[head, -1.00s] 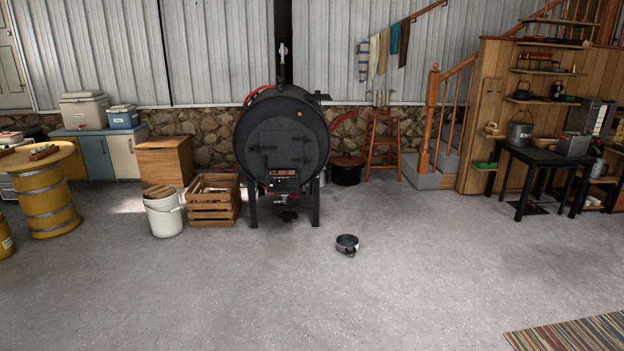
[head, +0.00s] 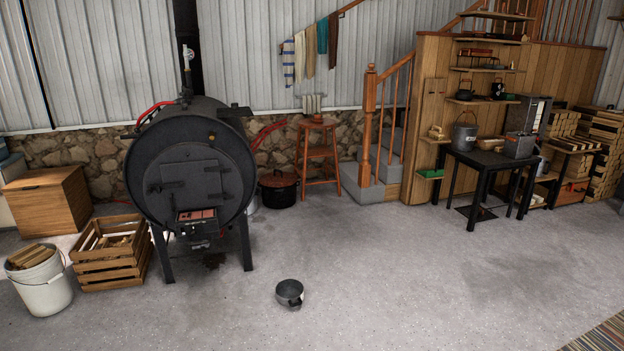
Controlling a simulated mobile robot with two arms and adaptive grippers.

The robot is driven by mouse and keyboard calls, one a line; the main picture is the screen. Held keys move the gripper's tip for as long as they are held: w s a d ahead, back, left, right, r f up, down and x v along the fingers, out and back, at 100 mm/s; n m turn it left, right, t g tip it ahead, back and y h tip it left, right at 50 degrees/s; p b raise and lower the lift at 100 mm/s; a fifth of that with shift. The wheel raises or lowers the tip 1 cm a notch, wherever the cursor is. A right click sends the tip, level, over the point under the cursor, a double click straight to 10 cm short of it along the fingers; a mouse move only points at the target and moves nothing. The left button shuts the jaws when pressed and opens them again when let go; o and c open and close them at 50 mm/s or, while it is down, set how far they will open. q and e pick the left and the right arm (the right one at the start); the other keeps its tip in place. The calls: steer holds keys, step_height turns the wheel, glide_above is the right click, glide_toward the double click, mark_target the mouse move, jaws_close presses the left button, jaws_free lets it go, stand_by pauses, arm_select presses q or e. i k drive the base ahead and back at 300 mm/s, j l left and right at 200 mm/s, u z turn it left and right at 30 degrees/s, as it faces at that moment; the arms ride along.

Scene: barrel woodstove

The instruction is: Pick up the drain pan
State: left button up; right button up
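A small round dark metal pan (head: 290,292), which looks like the drain pan, sits on the concrete floor in the head view, in front and to the right of the barrel woodstove (head: 190,165). It appears upright, with a dark handle or lip on its near side. Its inside looks dark, and I cannot tell whether it holds anything. Neither of my grippers shows in the head view.
A white bucket (head: 42,284) and a wooden crate (head: 110,252) with firewood stand left of the stove. A dark pot (head: 279,190) and wooden stool (head: 318,160) are behind. A black table (head: 480,163) stands right. The floor around the pan is clear.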

mark_target(290, 292)
steer(key=i+l, duration=0.1)
steer(key=i, duration=0.55)
steer(key=i+l, duration=0.15)
steer(key=i, duration=0.45)
steer(key=i+l+u, duration=0.1)
steer(key=i, duration=0.55)
